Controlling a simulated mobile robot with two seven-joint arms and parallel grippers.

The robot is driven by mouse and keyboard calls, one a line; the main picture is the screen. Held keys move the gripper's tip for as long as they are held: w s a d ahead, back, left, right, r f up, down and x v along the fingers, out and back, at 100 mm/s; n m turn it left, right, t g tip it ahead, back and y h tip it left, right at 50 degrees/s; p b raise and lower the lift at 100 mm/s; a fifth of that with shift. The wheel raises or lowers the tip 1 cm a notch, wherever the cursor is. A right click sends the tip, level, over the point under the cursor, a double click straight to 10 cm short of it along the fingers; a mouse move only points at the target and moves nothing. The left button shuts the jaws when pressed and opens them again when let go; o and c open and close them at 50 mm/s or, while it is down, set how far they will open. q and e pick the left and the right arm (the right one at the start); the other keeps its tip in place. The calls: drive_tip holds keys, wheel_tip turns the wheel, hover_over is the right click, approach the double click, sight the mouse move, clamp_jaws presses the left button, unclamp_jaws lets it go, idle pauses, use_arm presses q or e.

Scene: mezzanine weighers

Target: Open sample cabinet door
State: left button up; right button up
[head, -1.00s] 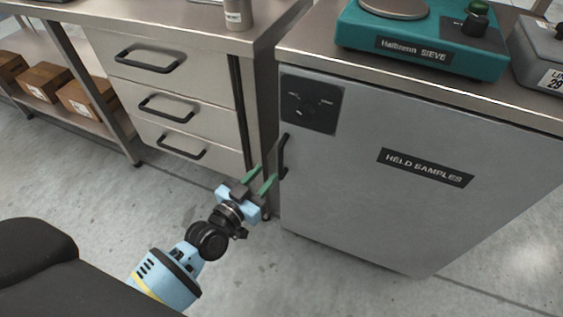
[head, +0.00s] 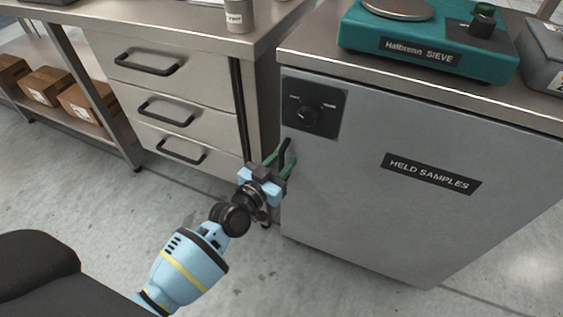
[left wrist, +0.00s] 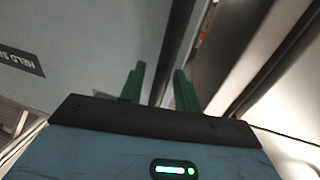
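The grey sample cabinet door (head: 400,220) with a "HELD SAMPLES" label (head: 432,173) is closed. Its black vertical handle (head: 285,153) is near the door's left edge. My left gripper (head: 281,163) is at the handle's height, its green fingers apart, one on each side of the handle as far as the head view shows. The fingers also show apart in the left wrist view (left wrist: 159,88), with the door (left wrist: 85,45) beyond them on the left. I cannot tell whether they touch the handle. My right gripper is not in view.
A black dial panel (head: 313,104) is on the door above the handle. A teal sieve machine (head: 425,50) stands on the cabinet top. A drawer unit (head: 165,90) stands left of the cabinet, and boxes (head: 45,86) sit on a low shelf. The floor in front is clear.

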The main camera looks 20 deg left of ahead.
use_arm(q)
clamp_jaws()
drive_tip(key=shift+s, duration=0.15)
